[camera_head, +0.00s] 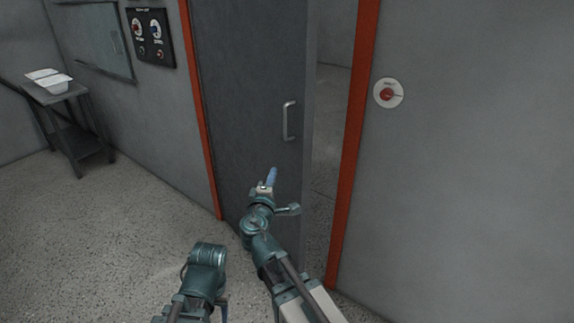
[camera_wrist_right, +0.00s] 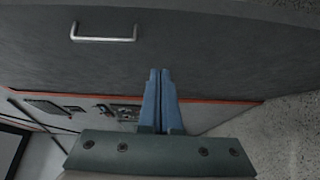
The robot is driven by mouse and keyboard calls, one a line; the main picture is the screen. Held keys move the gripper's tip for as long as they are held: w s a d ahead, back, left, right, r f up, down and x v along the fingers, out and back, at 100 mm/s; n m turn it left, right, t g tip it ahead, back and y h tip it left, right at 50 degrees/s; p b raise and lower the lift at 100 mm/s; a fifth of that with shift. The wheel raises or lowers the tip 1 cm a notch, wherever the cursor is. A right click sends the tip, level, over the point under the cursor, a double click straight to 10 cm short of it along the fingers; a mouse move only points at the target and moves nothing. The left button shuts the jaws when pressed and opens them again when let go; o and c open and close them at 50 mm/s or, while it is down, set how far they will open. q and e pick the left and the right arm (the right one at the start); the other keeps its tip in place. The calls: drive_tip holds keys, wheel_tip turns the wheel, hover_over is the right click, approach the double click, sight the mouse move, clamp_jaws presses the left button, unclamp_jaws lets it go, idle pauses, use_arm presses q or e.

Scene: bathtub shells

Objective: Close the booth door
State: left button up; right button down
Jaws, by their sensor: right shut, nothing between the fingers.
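The booth door (camera_head: 245,90) is a dark grey slab standing partly open in an orange frame (camera_head: 352,150). A gap to its right shows the floor and wall beyond. Its metal handle (camera_head: 289,121) is on the right part of the door, and the handle also shows in the right wrist view (camera_wrist_right: 104,38). My right gripper (camera_head: 271,174) is in front of the door, below the handle, with its blue fingers together. In the right wrist view the shut fingers (camera_wrist_right: 159,72) point at the door face with nothing between them; contact is unclear. My left gripper's fingers are not clearly visible.
A red button on a white round plate (camera_head: 388,93) is on the wall right of the frame. A dark control panel (camera_head: 151,37) is on the wall at left. A small table (camera_head: 75,95) with white trays stands at far left. The speckled floor at left is clear.

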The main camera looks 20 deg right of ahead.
drive_tip(key=x, duration=0.8)
drive_tip(key=d+x, duration=0.1)
drive_tip(key=x, duration=0.3)
drive_tip(key=shift+s+d+r, duration=0.15)
drive_tip(key=shift+s+r, duration=0.05)
use_arm(q)
drive_tip(key=shift+f, duration=0.1)
use_arm(e)
drive_tip(key=shift+w+d, duration=0.2)
drive_tip(key=shift+d, duration=0.35)
